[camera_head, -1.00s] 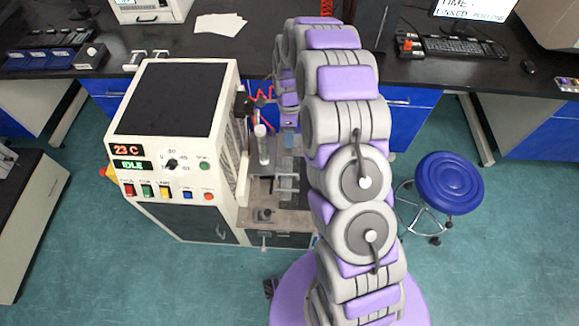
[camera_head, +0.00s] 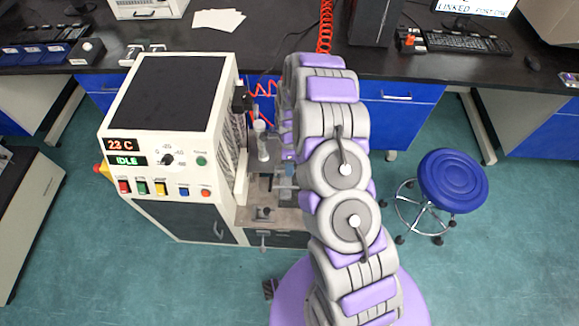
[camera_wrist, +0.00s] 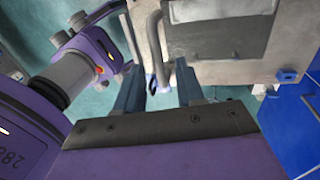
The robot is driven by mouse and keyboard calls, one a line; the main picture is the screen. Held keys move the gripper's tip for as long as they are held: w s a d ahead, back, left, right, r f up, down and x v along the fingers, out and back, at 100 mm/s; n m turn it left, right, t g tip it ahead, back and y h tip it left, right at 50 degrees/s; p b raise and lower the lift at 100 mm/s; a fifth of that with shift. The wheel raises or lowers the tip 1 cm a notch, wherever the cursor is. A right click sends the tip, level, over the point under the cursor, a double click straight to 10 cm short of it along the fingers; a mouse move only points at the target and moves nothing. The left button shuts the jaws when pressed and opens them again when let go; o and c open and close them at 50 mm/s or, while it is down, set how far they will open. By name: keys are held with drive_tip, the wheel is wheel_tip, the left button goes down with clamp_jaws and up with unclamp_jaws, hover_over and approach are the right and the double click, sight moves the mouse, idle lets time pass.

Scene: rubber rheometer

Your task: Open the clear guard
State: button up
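The rheometer (camera_head: 170,105) is a white cabinet with a dark top, at the left of the head view. Its open work area, with metal parts and a see-through guard (camera_head: 284,188), lies between the cabinet and my arm. My arm hides much of the guard. In the wrist view, my gripper (camera_wrist: 161,68) has two dark fingers apart, with a gap between them. A grey upright bar (camera_wrist: 156,42) shows in line with that gap. I cannot tell whether it lies between the fingertips or beyond them. A framed grey panel (camera_wrist: 222,40) is right of the bar.
The machine's front has coloured buttons and a display reading 23 C and IDLE (camera_head: 124,152). A blue stool (camera_head: 453,180) stands on the right. A black bench (camera_head: 420,65) with blue drawers runs along the back.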

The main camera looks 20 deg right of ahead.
drive_tip(key=shift+d+f, duration=0.15)
drive_tip(key=shift+f, duration=0.1)
drive_tip(key=shift+c, duration=0.5)
clamp_jaws()
